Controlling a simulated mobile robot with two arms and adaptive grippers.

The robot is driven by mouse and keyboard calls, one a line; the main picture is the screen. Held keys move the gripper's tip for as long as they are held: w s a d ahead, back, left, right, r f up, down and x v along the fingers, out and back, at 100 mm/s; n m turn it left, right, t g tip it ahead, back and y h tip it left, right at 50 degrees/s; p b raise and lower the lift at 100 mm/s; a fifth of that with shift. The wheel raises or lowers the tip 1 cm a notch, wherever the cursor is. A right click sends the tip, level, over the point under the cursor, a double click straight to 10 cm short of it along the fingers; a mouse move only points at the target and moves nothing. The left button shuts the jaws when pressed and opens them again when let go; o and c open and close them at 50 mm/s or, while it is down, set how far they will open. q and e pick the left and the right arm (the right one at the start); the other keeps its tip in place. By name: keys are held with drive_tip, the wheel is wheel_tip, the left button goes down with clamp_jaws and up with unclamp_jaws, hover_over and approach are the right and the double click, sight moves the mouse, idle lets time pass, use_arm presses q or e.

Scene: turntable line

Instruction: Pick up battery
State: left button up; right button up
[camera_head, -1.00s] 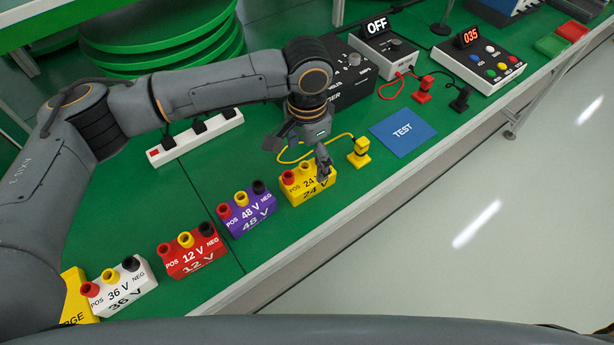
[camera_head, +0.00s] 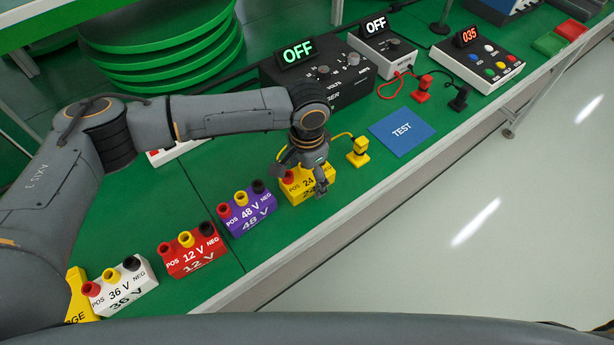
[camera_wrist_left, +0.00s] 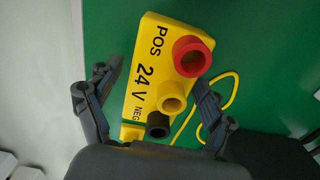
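Four batteries stand in a row on the green bench: white 36 V (camera_head: 119,287), red 12 V (camera_head: 191,254), purple 48 V (camera_head: 247,210) and yellow 24 V (camera_head: 303,190). My left gripper (camera_head: 304,182) is over the yellow 24 V battery and hides part of its top and its NEG post. In the left wrist view the yellow battery (camera_wrist_left: 148,65) shows red, yellow and black posts. The open fingers (camera_wrist_left: 152,112) stand on either side of it, with a gap visible at the left finger; contact at the right finger cannot be told. My right gripper is not in view.
A yellow plug (camera_head: 359,153) with its cable lies just beyond the battery, near the blue TEST mat (camera_head: 402,132). A black charger box (camera_head: 322,77) and a grey meter (camera_head: 381,50), both reading OFF, stand behind. A button panel (camera_head: 476,60) is at upper right.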

use_arm(q)
drive_tip(key=c, duration=1.4)
clamp_jaws()
drive_tip(key=shift+r, duration=0.15)
